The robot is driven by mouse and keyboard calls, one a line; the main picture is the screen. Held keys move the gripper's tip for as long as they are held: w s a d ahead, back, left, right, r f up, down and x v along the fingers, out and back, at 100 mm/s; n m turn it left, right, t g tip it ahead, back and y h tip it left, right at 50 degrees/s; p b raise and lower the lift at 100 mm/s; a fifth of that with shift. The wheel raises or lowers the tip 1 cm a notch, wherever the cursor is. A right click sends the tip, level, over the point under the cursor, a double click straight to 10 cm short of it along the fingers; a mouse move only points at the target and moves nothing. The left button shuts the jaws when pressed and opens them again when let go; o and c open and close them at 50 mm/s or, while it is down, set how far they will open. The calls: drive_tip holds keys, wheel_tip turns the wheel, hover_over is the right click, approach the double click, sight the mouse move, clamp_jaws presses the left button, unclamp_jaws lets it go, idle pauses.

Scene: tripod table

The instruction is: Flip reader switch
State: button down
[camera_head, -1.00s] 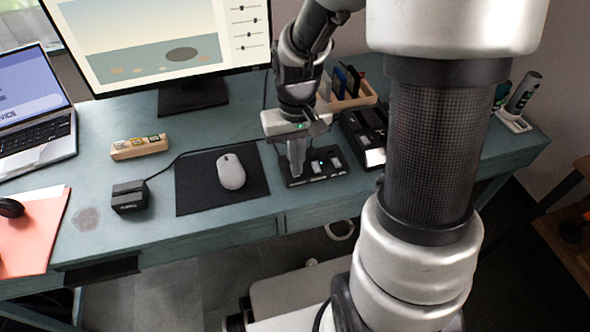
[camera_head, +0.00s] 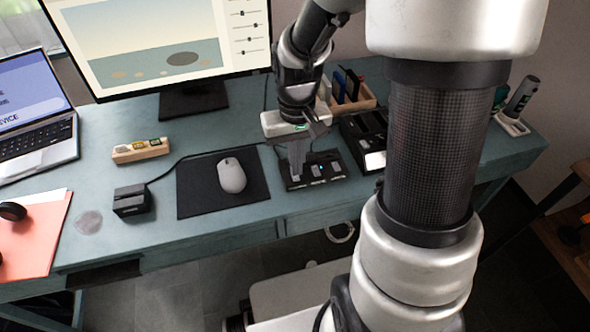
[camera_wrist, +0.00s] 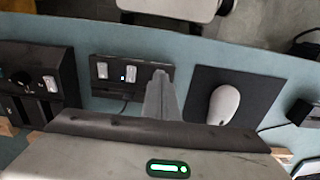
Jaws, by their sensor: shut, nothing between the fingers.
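A black switch box (camera_head: 328,165) with several pale rocker switches lies on the desk, right of the mouse pad. It also shows in the wrist view (camera_wrist: 117,88), where two rockers and a small blue light are visible. My gripper (camera_head: 296,172) points down over the left end of the box, its fingers shut together and empty. In the wrist view my gripper (camera_wrist: 160,75) covers the end of the box nearest the mouse pad, hiding any rocker there. I cannot tell whether the fingertips touch it, nor read the labels.
A grey mouse (camera_head: 232,175) on a black pad (camera_head: 195,190) lies to the left. A black device (camera_head: 362,140) with a switch stands close on the right. A wooden card holder (camera_head: 365,93) is behind. A small cabled black block (camera_head: 131,200) and a monitor (camera_head: 150,40) are further left.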

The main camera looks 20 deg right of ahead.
wheel_tip(320, 180, up, 5)
drive_tip(key=p, duration=0.4)
drive_tip(key=shift+r, duration=0.1)
idle(0.4)
drive_tip(key=s+r+t, duration=0.3)
drive_tip(key=s+r, duration=0.3)
drive_tip(key=r, duration=0.4)
drive_tip(key=s+r+t, duration=0.3)
drive_tip(key=s+r, duration=0.3)
drive_tip(key=r, duration=0.3)
wheel_tip(320, 180, up, 17)
drive_tip(key=p, duration=1.7)
drive_tip(key=shift+w, duration=0.1)
